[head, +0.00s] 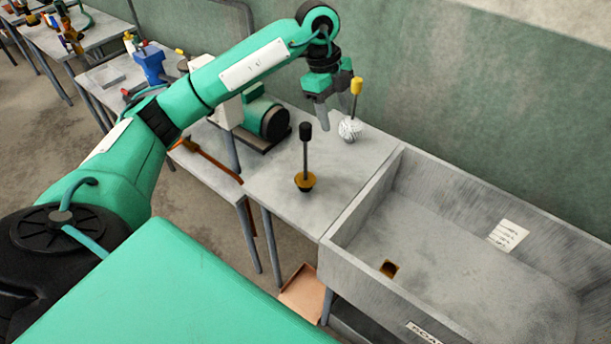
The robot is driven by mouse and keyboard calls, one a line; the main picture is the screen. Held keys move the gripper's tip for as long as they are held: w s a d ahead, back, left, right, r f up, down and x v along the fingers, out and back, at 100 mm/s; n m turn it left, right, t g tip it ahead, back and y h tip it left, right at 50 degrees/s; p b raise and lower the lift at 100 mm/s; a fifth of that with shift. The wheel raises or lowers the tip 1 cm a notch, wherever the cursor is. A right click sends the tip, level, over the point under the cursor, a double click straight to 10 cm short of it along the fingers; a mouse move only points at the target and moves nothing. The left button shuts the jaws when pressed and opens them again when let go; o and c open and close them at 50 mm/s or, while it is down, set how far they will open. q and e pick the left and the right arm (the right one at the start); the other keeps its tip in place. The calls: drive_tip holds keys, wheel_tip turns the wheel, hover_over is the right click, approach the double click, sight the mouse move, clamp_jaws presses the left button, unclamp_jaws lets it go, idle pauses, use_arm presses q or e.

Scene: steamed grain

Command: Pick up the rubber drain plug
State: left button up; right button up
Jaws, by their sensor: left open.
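My left gripper (322,100) is open and points down, above and behind the plug, over the back part of the table. No object shows between its fingers. It is apart from the plug. My right gripper is out of view.
A white scrubber-like ball (350,129) with a yellow-topped rod stands close right of my left gripper. The deep grey sink (450,243) has a brown-edged drain hole (389,268). A green motor-like machine (266,118) stands behind left. The table's front is clear.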

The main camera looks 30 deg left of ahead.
sight(305, 136)
use_arm(q)
drive_tip(key=a+r+y, duration=0.1)
drive_tip(key=a, duration=0.1)
drive_tip(key=a+r+n+y, duration=0.1)
drive_tip(key=a, duration=0.1)
drive_tip(key=a+n+y, duration=0.1)
drive_tip(key=a, duration=0.1)
drive_tip(key=shift+s+a+r, duration=0.15)
drive_tip(key=shift+a+r, duration=0.15)
drive_tip(key=shift+r, duration=0.1)
drive_tip(key=shift+a+f+n, duration=0.15)
drive_tip(key=shift+f+n, duration=0.05)
drive_tip(key=shift+n, duration=0.1)
wheel_tip(305, 136, down, 8)
drive_tip(key=shift+r+p, duration=0.1)
drive_tip(key=shift+p, duration=1.15)
drive_tip(key=shift+f+p, duration=0.4)
drive_tip(key=shift+p, duration=0.05)
drive_tip(key=f, duration=0.1)
drive_tip(key=f+p, duration=0.2)
drive_tip(key=f, duration=0.1)
drive_tip(key=shift+a, duration=0.25)
drive_tip(key=shift+f, duration=0.35)
clamp_jaws()
